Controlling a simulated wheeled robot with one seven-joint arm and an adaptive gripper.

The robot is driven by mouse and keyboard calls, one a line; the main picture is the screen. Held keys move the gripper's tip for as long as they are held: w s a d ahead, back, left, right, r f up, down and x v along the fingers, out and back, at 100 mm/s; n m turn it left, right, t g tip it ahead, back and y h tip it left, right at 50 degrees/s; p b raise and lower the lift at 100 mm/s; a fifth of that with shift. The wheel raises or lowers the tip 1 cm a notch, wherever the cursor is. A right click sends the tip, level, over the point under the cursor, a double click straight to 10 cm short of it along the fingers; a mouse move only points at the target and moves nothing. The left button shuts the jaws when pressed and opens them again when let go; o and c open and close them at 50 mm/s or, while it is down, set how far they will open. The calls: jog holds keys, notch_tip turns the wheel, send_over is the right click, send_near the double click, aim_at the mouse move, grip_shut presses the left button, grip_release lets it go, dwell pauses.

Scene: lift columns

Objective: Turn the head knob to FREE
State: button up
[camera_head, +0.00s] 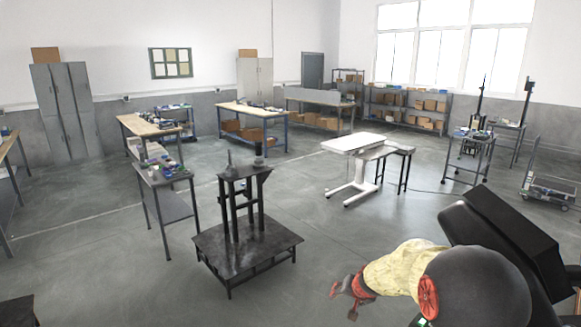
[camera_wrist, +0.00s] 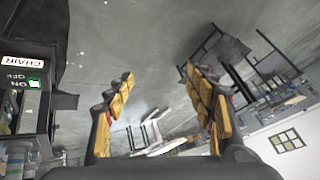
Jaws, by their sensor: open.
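No knob marked FREE can be made out in either view. A dark stand (camera_head: 233,207) with twin upright columns and a wide low base stands left of centre in the head view. A small dark round part (camera_head: 258,148) sits on its top; I cannot tell whether it is the head knob. The stand seems to show tilted at the upper right of the wrist view (camera_wrist: 222,45). My gripper (camera_head: 347,291) is low in front of the stand and to its right, well apart from it. In the wrist view (camera_wrist: 158,74) its fingers are spread and empty.
Floor (camera_head: 330,235) between gripper and stand is clear.

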jog(key=s+r+n+b, duration=0.1)
jog(key=s+r, duration=0.4)
jog(key=s, duration=1)
jog(key=s+r+n+g+b, duration=0.1)
jog(key=s+r, duration=0.3)
jog(key=s, duration=1.1)
jog(key=s+r+n+h+b, duration=0.1)
jog(key=s+r, duration=0.4)
jog(key=s, duration=1)
jog(key=shift+d+r+n+b, duration=0.2)
jog(key=shift+r+n+b, duration=0.25)
jog(key=shift+b, duration=0.8)
jog(key=shift+f, duration=0.1)
